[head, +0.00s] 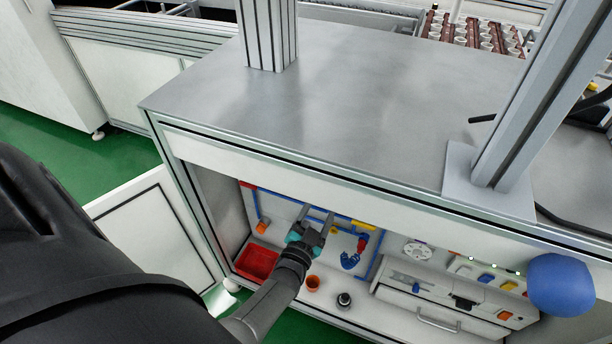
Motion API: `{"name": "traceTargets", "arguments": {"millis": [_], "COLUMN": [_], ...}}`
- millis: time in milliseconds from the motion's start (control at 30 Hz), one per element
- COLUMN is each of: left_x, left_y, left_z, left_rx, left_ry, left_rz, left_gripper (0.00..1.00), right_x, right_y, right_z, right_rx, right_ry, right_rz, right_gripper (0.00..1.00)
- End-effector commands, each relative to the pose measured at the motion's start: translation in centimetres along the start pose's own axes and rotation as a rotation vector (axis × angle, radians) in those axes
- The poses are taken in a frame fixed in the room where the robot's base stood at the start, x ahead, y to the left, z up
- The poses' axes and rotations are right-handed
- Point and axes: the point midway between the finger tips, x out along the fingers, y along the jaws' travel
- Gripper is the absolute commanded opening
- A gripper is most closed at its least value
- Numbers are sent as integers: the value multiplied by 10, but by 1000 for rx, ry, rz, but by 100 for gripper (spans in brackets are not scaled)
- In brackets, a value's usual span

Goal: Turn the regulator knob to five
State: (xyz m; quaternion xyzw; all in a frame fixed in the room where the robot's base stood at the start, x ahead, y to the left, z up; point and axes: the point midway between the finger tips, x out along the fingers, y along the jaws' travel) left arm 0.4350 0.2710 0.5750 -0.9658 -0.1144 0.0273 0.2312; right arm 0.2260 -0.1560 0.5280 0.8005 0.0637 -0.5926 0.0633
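My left gripper (315,217) reaches into the open front bay of the cabinet. Its two grey fingers are apart with nothing visible between them, pointing at the back panel. A round white dial (418,250) with small dark marks sits on the panel to the right of the gripper. A blue fitting (350,260) with a red part (362,243) above it sits on the blue pipework, between gripper and dial. I cannot tell for certain which one is the regulator knob, nor read its setting. My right gripper is not in view.
A drawer unit (425,313) stands to the right. A blue rounded thing (562,285) is at far right. The grey top (350,85) overhangs the bay.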

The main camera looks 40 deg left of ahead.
Motion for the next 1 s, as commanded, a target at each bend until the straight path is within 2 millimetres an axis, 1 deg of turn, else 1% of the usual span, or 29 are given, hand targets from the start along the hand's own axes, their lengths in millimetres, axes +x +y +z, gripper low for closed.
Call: {"name": "traceTargets", "arguments": {"millis": [267,467,600,700,800,1000], "left_x": [-50,-93,-116,-129,-136,-140], "left_y": [0,-1,0,0,0,0], "left_z": [-2,-2,-2,-1,-1,-1], "left_rx": [-1,0,-1,-1,0,-1], "left_ry": [-4,-3,-2,0,0,2], "left_rz": [2,2,1,0,0,0], "left_gripper": [64,64,64,64,64,64], "right_x": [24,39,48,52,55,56], "right_y": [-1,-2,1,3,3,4], "right_z": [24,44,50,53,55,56], "right_rx": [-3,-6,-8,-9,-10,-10], "right_ry": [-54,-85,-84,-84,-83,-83], "right_rz": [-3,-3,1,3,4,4], "right_gripper": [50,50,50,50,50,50]}}
